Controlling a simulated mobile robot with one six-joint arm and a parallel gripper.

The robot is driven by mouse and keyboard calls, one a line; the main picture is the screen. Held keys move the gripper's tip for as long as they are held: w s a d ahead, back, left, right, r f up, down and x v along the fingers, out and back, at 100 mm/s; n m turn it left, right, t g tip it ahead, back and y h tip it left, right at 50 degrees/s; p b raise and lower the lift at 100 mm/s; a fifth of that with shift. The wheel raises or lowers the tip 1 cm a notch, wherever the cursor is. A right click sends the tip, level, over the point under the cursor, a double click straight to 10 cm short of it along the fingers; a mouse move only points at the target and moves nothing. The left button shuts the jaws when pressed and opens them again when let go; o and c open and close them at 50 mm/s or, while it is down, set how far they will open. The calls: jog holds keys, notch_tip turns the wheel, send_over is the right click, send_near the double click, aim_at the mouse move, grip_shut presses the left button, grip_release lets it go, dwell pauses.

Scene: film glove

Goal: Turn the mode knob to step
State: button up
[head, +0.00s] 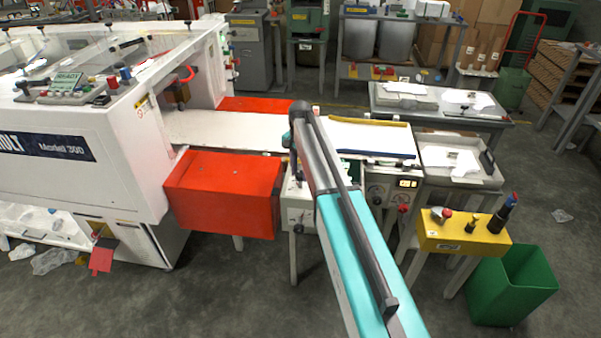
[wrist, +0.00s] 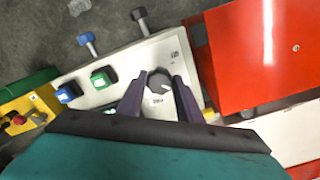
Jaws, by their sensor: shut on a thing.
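The mode knob (wrist: 158,83) is a dark round knob with a light pointer mark, on a pale control panel (wrist: 122,70) in the wrist view. My gripper (wrist: 159,78) is shut on it, with one purple finger on each side. A small label (wrist: 157,101) sits beside the knob, but its text is too small to read. In the head view the pale control box (head: 298,215) stands under my arm's end, and my arm hides much of it and the knob.
A green button (wrist: 101,78) and a blue button (wrist: 68,92) are on the same panel. Two bolt-like levers (wrist: 141,19) stick out past its edge. A red cover (head: 222,195) is close beside the box. A yellow box (head: 462,236) and green bin (head: 512,285) stand to the right.

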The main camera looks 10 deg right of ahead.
aim_at(300, 174)
jog(key=shift+m, duration=0.4)
jog(key=o, duration=1)
jog(key=shift+o, duration=0.2)
notch_tip(300, 174, up, 14)
jog(key=b, duration=0.3)
jog(key=shift+f, duration=0.2)
